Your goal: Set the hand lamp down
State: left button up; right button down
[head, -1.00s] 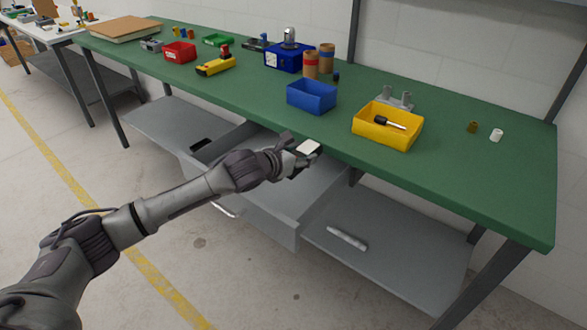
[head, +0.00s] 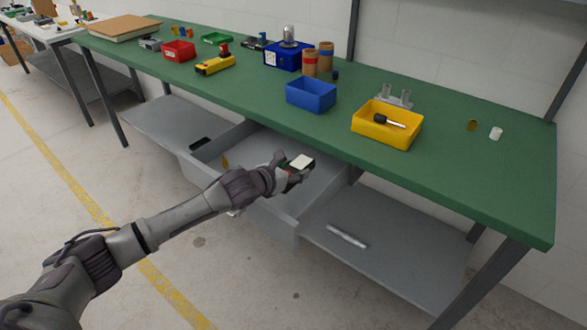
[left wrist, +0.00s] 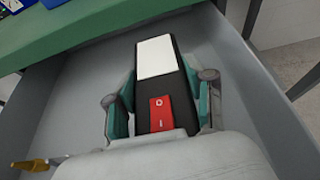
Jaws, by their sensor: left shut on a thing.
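The hand lamp is a black, flat, long body with a white panel and a red switch. In the left wrist view the lamp (left wrist: 157,60) lies between the two green-padded fingers of my left gripper (left wrist: 160,112), which is shut on it. In the head view the lamp (head: 301,162) shows its white face up at the tip of my left gripper (head: 290,174), over the open grey drawer (head: 296,210) under the bench. I cannot tell whether the lamp touches the drawer floor. My right gripper is not in view.
The green bench top (head: 440,180) overhangs the drawer's back part. A yellow-brown item (left wrist: 30,165) lies in the drawer at left. On the bench stand a blue bin (head: 311,95) and a yellow bin (head: 386,128). The drawer floor around the lamp looks clear.

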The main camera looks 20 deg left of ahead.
pick_arm(q)
jog(key=shift+f, duration=0.2)
jog(key=o, duration=1.3)
jog(key=shift+o, duration=0.2)
jog(key=shift+r, duration=0.3)
jog(key=v, duration=1.2)
jog(key=shift+r, duration=0.35)
